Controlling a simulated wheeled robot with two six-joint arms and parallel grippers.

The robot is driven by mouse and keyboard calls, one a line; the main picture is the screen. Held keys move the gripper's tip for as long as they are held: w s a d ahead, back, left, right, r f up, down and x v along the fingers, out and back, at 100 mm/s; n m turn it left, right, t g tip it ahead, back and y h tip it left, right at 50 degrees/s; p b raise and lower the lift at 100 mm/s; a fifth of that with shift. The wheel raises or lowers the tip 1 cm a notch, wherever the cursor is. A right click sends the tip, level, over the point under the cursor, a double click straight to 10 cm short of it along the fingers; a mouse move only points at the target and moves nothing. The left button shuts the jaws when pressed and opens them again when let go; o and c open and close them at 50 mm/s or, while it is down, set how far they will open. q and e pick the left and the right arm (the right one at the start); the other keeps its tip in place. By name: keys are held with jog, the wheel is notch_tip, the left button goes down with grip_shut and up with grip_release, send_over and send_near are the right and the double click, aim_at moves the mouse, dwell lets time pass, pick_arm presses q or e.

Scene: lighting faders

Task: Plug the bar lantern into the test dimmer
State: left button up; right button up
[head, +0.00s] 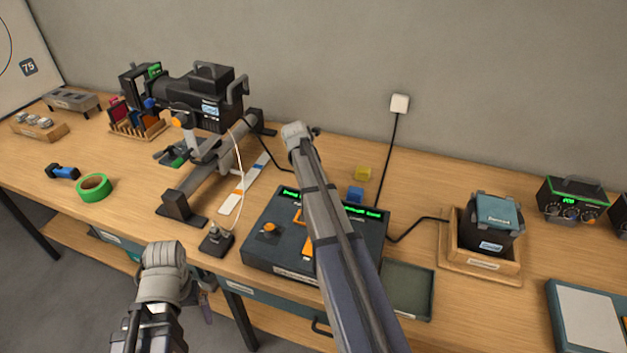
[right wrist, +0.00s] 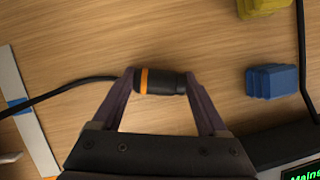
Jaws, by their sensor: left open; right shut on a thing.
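The bar lantern (head: 205,95), a black lamp with a handle, sits on a grey bar stand at the back left. A black cable runs from it toward my right arm. My right gripper (right wrist: 160,82) is shut on a black plug (right wrist: 165,84) with an orange band, held above bare wood; its cable leads left. In the head view my right arm hides this gripper and the plug. The dark console with green displays and orange faders (head: 262,252), apparently the test dimmer, is partly covered by that arm. My left gripper (head: 203,298) is open, low at the table's front edge.
A blue block (head: 355,194) and a yellow block (head: 363,173) lie behind the console. A small black pedal-like box (head: 216,241) stands left of it. A green tape roll (head: 94,187) lies at left. A wooden tray (head: 482,264) holding a black box is at right.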

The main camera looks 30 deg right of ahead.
jog(key=shift+r, duration=0.1)
jog(key=shift+f, duration=0.25)
jog(key=o, duration=1.4)
jog(key=shift+r, duration=0.1)
jog(key=p+v, duration=0.4)
jog(key=v, duration=0.1)
jog(key=p+v, duration=0.2)
jog(key=p, duration=0.1)
jog(key=shift+s+a+r, duration=0.15)
jog(key=shift+s+r, duration=0.15)
jog(key=shift+s, duration=0.05)
jog(key=shift+f, duration=0.15)
